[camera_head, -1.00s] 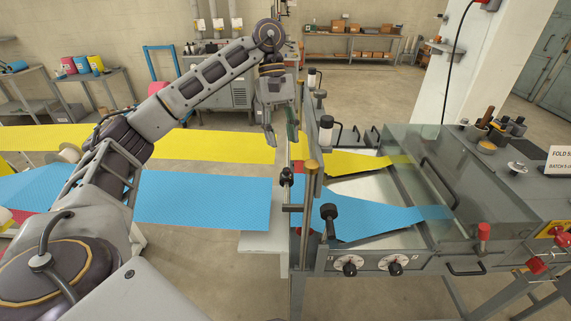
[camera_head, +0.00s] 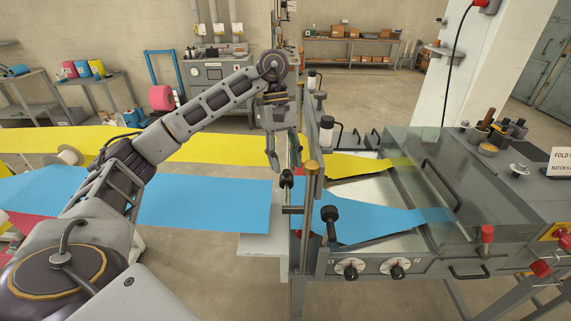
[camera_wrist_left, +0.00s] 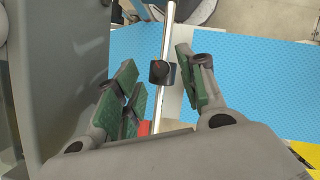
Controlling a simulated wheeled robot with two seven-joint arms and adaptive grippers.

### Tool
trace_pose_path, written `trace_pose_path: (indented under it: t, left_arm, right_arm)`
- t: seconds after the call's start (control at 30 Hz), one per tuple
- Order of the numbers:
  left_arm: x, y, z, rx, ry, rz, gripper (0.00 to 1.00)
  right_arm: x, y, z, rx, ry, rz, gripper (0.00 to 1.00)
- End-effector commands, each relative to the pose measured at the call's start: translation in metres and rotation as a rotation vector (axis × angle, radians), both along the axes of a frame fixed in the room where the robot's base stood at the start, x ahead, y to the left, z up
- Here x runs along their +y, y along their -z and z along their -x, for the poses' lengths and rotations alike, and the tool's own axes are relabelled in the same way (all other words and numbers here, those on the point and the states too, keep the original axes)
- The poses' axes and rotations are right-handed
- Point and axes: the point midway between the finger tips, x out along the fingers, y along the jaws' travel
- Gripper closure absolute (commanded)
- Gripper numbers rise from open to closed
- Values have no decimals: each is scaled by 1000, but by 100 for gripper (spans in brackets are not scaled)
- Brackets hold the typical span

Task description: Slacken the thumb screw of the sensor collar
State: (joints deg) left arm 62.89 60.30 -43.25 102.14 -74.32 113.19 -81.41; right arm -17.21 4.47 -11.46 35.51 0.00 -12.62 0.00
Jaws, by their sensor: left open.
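The sensor collar (camera_head: 286,178) is a small black block on an upright metal rod at the near left of the machine. In the left wrist view the collar (camera_wrist_left: 161,73) sits on the bright rod, with a dark round knob on its face that looks like the thumb screw (camera_wrist_left: 160,69). My left gripper (camera_head: 283,158) points down just above the collar in the head view. In the left wrist view its green-padded fingers are spread to either side of the rod and collar, with no contact visible. My right gripper is not in view.
A yellow web (camera_head: 200,148) and a blue web (camera_head: 200,203) run into the machine. A brass-topped post (camera_head: 310,190) and a black-knobbed lever (camera_head: 330,215) stand close right of the collar. A clear cover (camera_head: 405,165) lies farther right.

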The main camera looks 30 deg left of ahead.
Motion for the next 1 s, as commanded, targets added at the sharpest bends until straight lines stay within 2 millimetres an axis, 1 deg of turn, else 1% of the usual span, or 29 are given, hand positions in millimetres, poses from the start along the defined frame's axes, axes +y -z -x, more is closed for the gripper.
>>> trace_pose_path:
  t: [0.23,0.57,0.87,0.9,1.0]
  left_arm:
    - [-4,11,3,0,-1,-1,60]
    - [-4,13,4,-1,0,-1,60]
    - [-4,13,4,-1,0,-1,98]
    - [-4,13,4,0,0,0,100]
    - [-4,13,4,0,0,0,100]
  right_arm:
    - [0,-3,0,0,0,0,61]
    - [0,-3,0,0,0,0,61]
    - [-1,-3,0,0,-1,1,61]
    - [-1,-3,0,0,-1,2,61]
    - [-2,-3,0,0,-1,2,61]
